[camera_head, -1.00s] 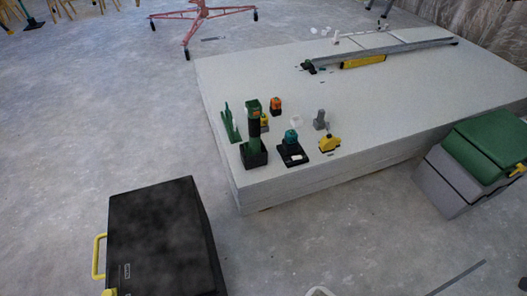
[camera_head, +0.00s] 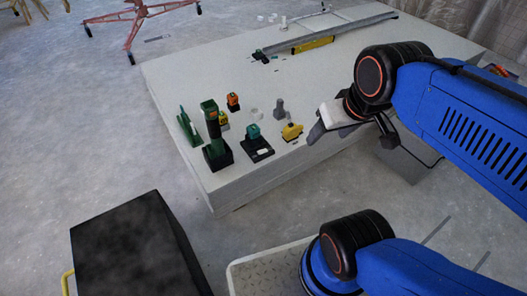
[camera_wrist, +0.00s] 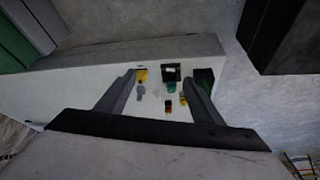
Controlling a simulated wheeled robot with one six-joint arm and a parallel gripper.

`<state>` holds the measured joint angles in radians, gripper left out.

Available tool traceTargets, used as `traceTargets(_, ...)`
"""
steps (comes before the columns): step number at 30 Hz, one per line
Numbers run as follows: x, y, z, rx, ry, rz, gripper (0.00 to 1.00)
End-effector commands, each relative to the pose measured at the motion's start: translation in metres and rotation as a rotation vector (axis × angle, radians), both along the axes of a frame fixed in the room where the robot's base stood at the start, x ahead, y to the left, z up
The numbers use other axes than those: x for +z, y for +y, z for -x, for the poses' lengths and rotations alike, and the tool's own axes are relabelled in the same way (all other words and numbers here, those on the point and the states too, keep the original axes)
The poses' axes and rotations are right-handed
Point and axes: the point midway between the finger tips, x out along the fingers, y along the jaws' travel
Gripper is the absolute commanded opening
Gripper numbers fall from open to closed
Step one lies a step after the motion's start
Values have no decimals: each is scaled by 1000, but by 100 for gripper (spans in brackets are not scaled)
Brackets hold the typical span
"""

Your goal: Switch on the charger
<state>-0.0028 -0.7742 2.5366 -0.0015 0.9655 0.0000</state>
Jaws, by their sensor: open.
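The charger (camera_head: 258,155) is a low black base near the front edge of the white panel stack, with a teal block (camera_head: 254,132) seated on it. A small white patch shows on its front part. In the wrist view the charger (camera_wrist: 171,70) lies beyond and between my fingers, with the teal block below it in the picture. I cannot make out a switch. My gripper (camera_head: 346,138) is open and empty, above the front of the stack and right of the charger in the head view. In the wrist view its two dark fingers (camera_wrist: 162,80) are spread apart.
A green and black drill-like tool (camera_head: 214,140) stands left of the charger. A yellow tool (camera_head: 292,131) and a grey piece (camera_head: 279,108) are on its right. An orange and black block (camera_head: 233,102) stands behind. A black case (camera_head: 130,245) stands on the floor.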

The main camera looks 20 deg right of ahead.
Motion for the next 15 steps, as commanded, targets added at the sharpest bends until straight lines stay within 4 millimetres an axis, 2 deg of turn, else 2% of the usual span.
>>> traceTargets(8,0,0,0,0,0,0,61)
traceTargets(11,0,0,0,-2,1,-1,39)
traceTargets(15,0,1,-8,-22,13,-14,6)
